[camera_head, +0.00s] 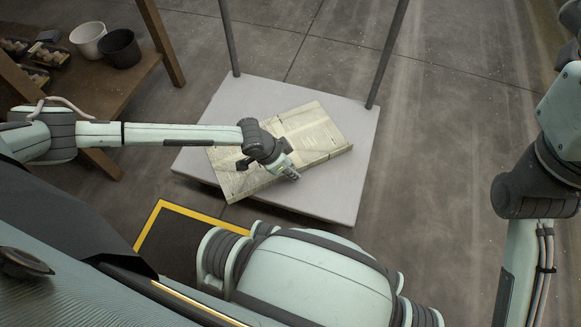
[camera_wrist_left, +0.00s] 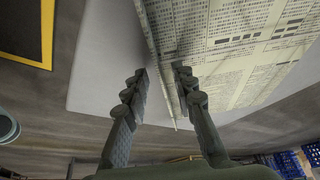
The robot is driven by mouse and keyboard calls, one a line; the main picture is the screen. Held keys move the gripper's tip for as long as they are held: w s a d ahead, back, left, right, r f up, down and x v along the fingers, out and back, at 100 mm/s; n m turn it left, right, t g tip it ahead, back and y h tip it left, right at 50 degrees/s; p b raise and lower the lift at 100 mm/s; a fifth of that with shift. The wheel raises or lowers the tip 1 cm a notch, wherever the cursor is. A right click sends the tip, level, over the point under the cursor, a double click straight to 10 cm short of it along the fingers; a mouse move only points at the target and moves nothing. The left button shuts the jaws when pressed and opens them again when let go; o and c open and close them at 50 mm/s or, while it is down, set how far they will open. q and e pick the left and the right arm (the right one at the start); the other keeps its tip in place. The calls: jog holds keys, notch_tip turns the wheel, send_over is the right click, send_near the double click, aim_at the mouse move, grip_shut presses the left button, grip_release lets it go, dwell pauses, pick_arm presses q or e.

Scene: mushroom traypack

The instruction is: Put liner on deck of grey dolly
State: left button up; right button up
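The liner, a sheet of printed newspaper (camera_head: 312,130), lies skewed across the grey dolly deck (camera_head: 340,195) in the head view. Its near-left corner reaches past the deck's front edge in the picture. My left gripper (camera_head: 292,174) is over the liner's near long edge. In the left wrist view its two fingers (camera_wrist_left: 160,73) are apart, with the liner's edge (camera_wrist_left: 172,90) between them; the liner (camera_wrist_left: 240,40) fills the upper right. I cannot tell whether a finger touches it. My right arm shows at the right, but its gripper is out of view.
Two dolly posts (camera_head: 228,38) rise at the far side of the deck. A brown table (camera_head: 110,85) at upper left holds a white pot (camera_head: 88,42), a black pot (camera_head: 119,49) and dark trays. Yellow floor tape (camera_head: 190,212) runs nearby. The floor to the right is clear.

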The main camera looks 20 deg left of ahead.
pick_arm(q)
jog(key=shift+r+p, duration=0.3)
jog(key=p+v, duration=0.3)
jog(key=v, duration=0.8)
jog(key=shift+r, duration=0.35)
jog(key=shift+s, duration=0.1)
